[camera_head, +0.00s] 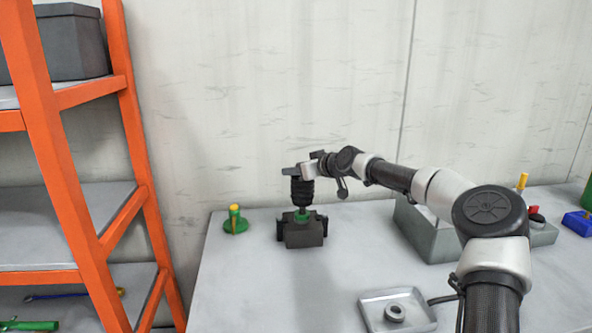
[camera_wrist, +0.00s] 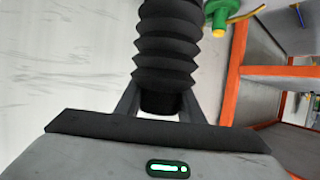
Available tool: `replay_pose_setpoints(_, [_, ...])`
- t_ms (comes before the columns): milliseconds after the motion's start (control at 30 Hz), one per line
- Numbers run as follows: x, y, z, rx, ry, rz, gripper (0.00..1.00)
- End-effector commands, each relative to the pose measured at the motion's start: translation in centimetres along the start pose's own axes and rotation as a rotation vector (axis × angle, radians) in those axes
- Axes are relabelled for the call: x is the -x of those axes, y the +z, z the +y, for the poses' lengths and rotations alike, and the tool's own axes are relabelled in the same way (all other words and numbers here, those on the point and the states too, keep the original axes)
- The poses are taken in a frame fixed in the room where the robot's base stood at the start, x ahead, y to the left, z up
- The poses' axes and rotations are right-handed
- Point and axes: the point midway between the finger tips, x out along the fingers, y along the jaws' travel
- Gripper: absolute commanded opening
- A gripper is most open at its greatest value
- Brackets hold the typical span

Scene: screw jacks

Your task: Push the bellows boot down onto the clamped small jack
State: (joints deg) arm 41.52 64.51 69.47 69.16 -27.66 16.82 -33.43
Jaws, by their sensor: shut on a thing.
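The black ribbed bellows boot (camera_head: 302,192) stands upright above the dark clamp (camera_head: 304,236) on the table. A green part of the small jack (camera_head: 302,215) shows between the boot's lower end and the clamp. I cannot tell how far the boot sits over the jack. My gripper (camera_head: 300,174) is shut on the top end of the boot. In the wrist view the boot's folds (camera_wrist: 167,45) run up and away from the jaws, and its narrow dark collar (camera_wrist: 160,102) lies between the fingers. The jack is hidden there.
Another green jack with a yellow top (camera_head: 235,222) stands left of the clamp. A grey tray (camera_head: 372,316) holding a ring (camera_head: 394,312) lies in front. A grey bin (camera_head: 428,240) stands right, beneath my arm. An orange shelf rack (camera_head: 135,130) rises at left.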

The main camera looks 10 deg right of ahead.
Motion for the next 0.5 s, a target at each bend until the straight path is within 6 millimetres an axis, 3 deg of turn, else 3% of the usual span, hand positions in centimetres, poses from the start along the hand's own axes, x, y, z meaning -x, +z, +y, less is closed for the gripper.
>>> replay_pose_setpoints(500, [-0.5, 1.3, 0.0, 0.000, 0.000, 0.001, 0.07])
